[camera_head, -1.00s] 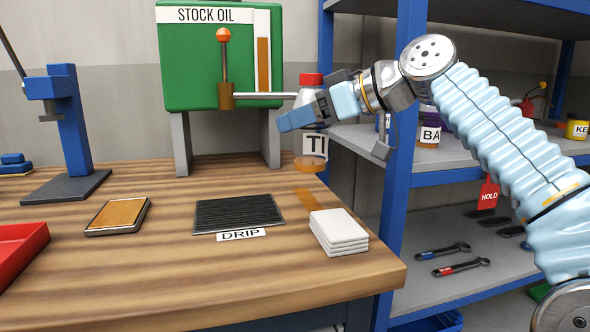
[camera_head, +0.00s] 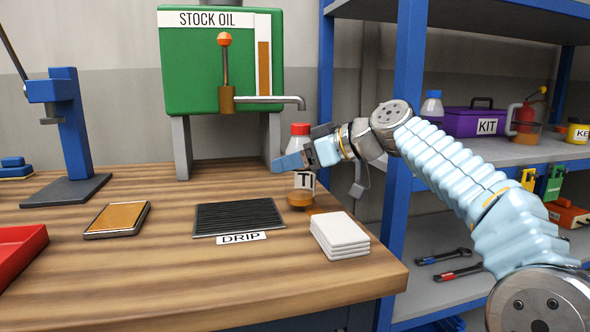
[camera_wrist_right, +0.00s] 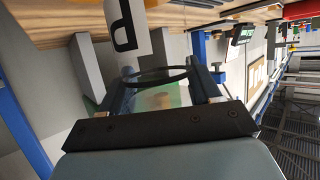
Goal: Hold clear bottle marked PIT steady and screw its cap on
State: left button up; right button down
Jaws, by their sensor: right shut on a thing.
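The clear bottle (camera_head: 301,182) has a red cap (camera_head: 300,129) at its top, amber liquid at its bottom and a white label, only partly visible. It is upright at the back right of the bench, below and beside the stock oil spout. I cannot tell whether its base touches the bench or how tightly the cap sits. My right gripper (camera_head: 290,162) is shut on the bottle's side and covers part of it. In the right wrist view, the label (camera_wrist_right: 127,28) shows one large letter, P-like, beyond the fingers. My left gripper is not in view.
The green stock oil tank (camera_head: 222,65) has its spout (camera_head: 275,101) close to the bottle. A black drip grille (camera_head: 238,216) and a stack of white pads (camera_head: 338,236) lie in front. A blue shelf post (camera_head: 403,130) stands to the right.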

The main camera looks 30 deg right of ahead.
jog(key=shift+f, duration=0.75)
jog(key=shift+f, duration=0.2)
jog(key=shift+c, duration=1.1)
grip_release()
jog(key=shift+r, duration=0.1)
jog(key=shift+r, duration=0.2)
jog(key=v, duration=1.2)
